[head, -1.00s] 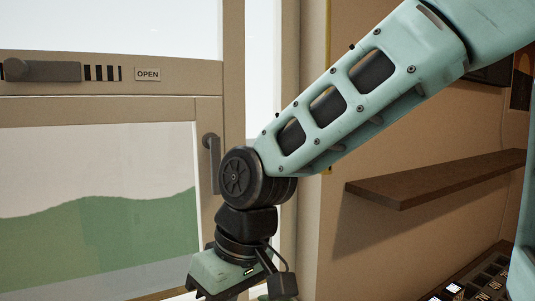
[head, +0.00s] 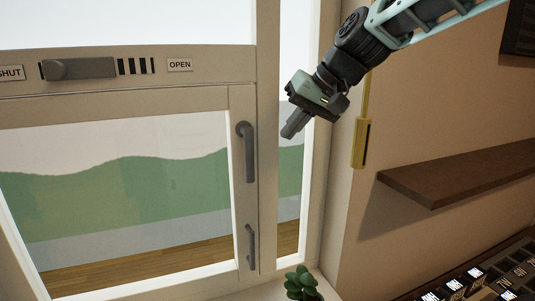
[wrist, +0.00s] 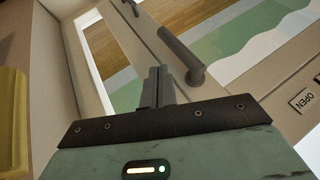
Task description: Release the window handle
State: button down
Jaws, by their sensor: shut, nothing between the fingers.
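The grey upper window handle (head: 247,150) sits on the right stile of the pale window frame, its lever hanging down from its pivot. A similar lower handle (head: 251,248) is below it. In the wrist view the upper handle (wrist: 182,55) is just right of my fingers and the lower handle (wrist: 130,6) is at the top. A gap shows between the fingers and the handle.
A dark slider (head: 78,69) sits on the top rail between SHUT and OPEN labels. A green plant (head: 302,284) stands below the window; a button panel (head: 480,275) is lower right.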

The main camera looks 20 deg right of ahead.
aim_at(247, 153)
jog(key=shift+f, duration=0.1)
jog(key=p+x, duration=0.2)
jog(key=x, duration=0.8)
jog(key=shift+a+f+b, duration=0.1)
jog(key=shift+f+b, duration=0.15)
jog(key=shift+b, duration=0.55)
